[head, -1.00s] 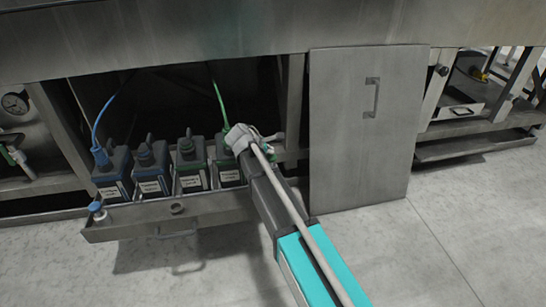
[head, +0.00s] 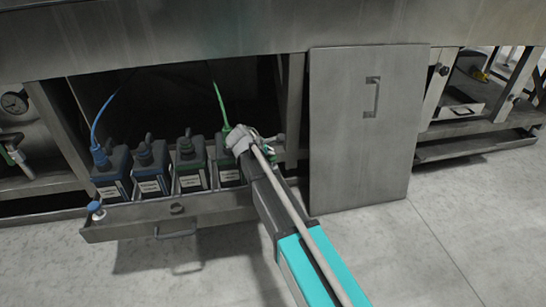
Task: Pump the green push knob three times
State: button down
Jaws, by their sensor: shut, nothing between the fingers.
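I cannot make out the green push knob for certain; my arm covers the right part of the canister drawer (head: 130,226). My gripper (head: 240,139) is at the far end of my arm, over the rightmost canister (head: 228,172), which has a green hose. The gripper is shut and small in the picture, and its fingertips are hard to tell apart from the wrist. No object shows in it. I cannot tell whether it touches anything.
Blue-capped canisters (head: 151,170) and a green-collared canister (head: 190,168) stand in the pulled-out drawer. A blue-topped knob (head: 95,208) sits at its left end. A grey panel with a handle (head: 358,130) leans to the right of my arm. The floor (head: 430,240) at right is clear.

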jog(key=shift+s+f+b, duration=0.1)
jog(key=shift+f+b, duration=1.15)
jog(key=shift+b, duration=0.05)
dwell(1.9)
jog(key=shift+r, duration=0.15)
jog(key=shift+r+p, duration=1.5)
jog(key=shift+p, duration=0.25)
